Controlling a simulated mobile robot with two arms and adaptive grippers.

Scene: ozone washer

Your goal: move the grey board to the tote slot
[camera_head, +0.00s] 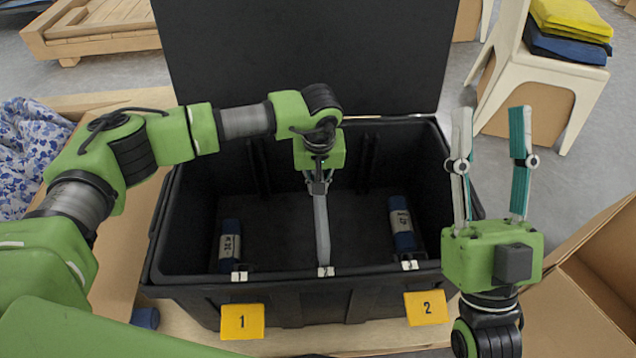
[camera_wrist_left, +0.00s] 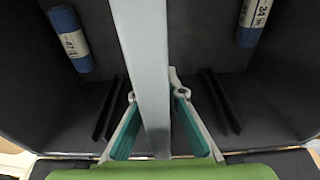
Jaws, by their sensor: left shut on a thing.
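The grey board (camera_head: 322,235) is a long, narrow piece seen nearly edge-on. It stands inside the open black tote (camera_head: 290,305), near its middle, running toward the front rim. My left gripper (camera_head: 318,186) is shut on the board from above, inside the tote. In the left wrist view, the board (camera_wrist_left: 148,62) passes between the teal-padded fingers of the left gripper (camera_wrist_left: 156,98). Whether the board's lower edge sits in a slot is hidden. My right gripper (camera_head: 491,118) is open and empty, pointing up to the right of the tote.
A blue labelled roll (camera_head: 230,246) lies on the left side of the tote, another (camera_head: 402,224) on the right. Yellow tags 1 (camera_head: 242,322) and 2 (camera_head: 427,308) hang in front. The raised lid (camera_head: 300,50) stands behind. An open cardboard box (camera_head: 590,285) is at right.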

